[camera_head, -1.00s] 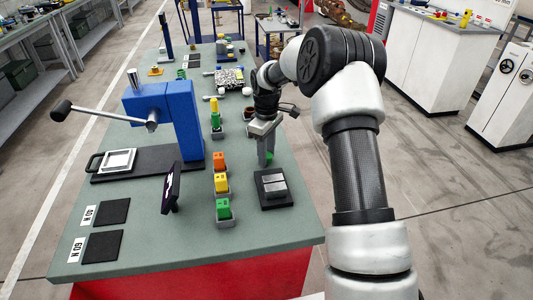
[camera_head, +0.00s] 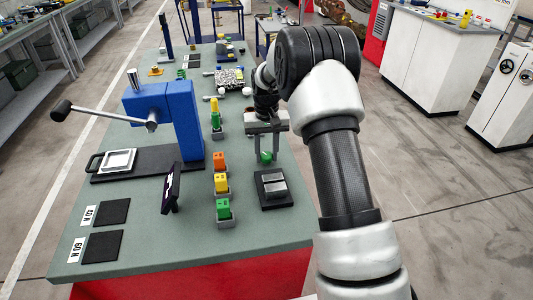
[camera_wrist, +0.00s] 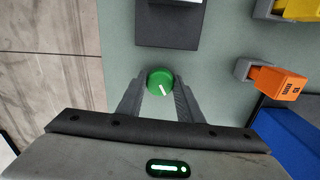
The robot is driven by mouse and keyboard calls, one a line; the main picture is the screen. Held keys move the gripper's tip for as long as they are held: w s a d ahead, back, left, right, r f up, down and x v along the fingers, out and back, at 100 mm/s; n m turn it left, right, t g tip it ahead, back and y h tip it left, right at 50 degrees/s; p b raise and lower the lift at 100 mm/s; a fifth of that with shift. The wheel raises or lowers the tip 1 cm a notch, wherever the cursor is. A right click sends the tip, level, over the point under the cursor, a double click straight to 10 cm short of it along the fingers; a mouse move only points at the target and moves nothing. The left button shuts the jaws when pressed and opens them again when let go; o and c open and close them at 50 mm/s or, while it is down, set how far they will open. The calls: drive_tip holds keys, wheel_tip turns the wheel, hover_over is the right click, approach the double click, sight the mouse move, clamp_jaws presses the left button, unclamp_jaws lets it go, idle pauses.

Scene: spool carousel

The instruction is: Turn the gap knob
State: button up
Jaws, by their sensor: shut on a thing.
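The gap knob is a round green knob with a white line mark, seen in the wrist view (camera_wrist: 160,82) and in the head view (camera_head: 266,156). It is on the green table top, just behind a dark block with a metal top. My gripper (camera_wrist: 160,86) is over the knob with one finger on each side, shut on it. In the head view my gripper (camera_head: 266,154) points down at the table. The white line on the knob lies slanted in the wrist view. The lower part of the knob is hidden.
The dark block with a metal top (camera_head: 274,187) stands close in front of the knob. Orange (camera_head: 219,160), yellow (camera_head: 221,182) and green (camera_head: 223,208) blocks sit in grey holders to the left. A blue press (camera_head: 170,115) stands farther left.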

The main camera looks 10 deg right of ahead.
sight(266, 155)
drive_tip(key=m, duration=0.4)
drive_tip(key=shift+r+m, duration=0.1)
drive_tip(key=shift+m, duration=0.2)
drive_tip(key=shift+w+m+p, duration=0.1)
drive_tip(key=shift+m+p, duration=0.3)
drive_tip(key=shift+m, duration=2.1)
drive_tip(key=o, duration=1)
drive_tip(key=shift+o, duration=0.2)
wheel_tip(266, 155, up, 17)
drive_tip(key=p, duration=0.1)
drive_tip(key=shift+r, duration=0.2)
